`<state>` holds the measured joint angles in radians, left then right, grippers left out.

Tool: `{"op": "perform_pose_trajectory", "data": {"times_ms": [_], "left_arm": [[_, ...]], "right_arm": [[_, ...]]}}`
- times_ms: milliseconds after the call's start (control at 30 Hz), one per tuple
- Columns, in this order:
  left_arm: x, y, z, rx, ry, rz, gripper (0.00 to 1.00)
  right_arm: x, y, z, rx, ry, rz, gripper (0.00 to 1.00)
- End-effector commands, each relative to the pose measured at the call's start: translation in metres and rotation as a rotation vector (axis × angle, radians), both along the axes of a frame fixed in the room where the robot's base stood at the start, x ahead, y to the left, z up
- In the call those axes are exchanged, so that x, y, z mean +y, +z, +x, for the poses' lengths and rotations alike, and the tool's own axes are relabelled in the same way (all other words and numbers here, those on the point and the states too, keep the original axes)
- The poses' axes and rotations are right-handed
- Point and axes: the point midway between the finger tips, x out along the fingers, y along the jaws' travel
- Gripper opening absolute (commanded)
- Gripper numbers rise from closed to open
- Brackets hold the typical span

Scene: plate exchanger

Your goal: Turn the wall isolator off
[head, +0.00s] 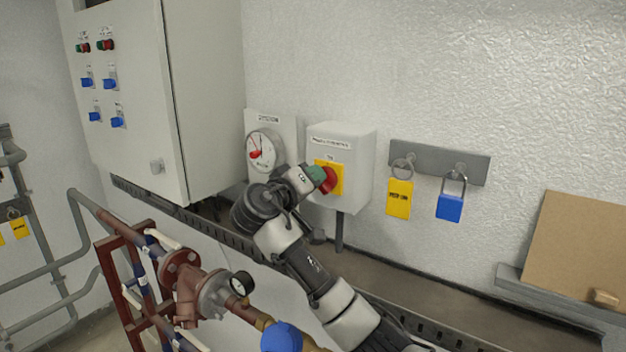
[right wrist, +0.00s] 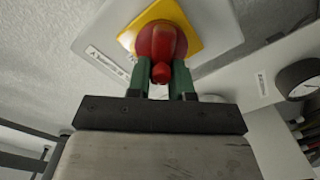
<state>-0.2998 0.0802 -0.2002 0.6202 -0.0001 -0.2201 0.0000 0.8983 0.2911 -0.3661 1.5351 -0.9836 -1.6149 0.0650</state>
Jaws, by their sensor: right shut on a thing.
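The wall isolator (head: 352,150) is a light grey box on the wall with a yellow plate and a red rotary handle (head: 329,181). In the right wrist view the red handle (right wrist: 161,45) sits on the yellow plate (right wrist: 190,14). My right gripper (head: 320,176) is at the handle, its green fingers on either side of it. In the right wrist view the right gripper (right wrist: 161,78) is shut on the red handle. The fingers hide part of the handle in the head view, and I cannot read its on or off position. My left gripper is not in view.
A dial gauge panel (head: 286,124) is left of the isolator, beside a large cabinet (head: 215,90). To the right, a rack (head: 440,160) holds a yellow tag (head: 399,199) and a blue padlock (head: 450,207). Pipes with a flanged valve (head: 190,285) stand at lower left.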

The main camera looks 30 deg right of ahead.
Motion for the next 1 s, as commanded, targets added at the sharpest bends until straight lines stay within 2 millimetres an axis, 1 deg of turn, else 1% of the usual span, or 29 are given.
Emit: {"op": "perform_pose_trajectory", "data": {"times_ms": [400,600,800,1000], "left_arm": [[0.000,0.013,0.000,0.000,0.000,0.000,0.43],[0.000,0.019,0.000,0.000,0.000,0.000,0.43],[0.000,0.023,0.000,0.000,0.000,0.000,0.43],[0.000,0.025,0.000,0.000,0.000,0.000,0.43]], "right_arm": [[0.002,-0.004,0.003,0.367,0.001,-0.149,0.00],[0.002,-0.007,0.004,0.516,0.002,-0.212,0.00],[0.002,-0.009,0.004,0.627,0.002,-0.258,0.00],[0.002,-0.011,0.004,0.693,0.002,-0.286,0.00]]}}
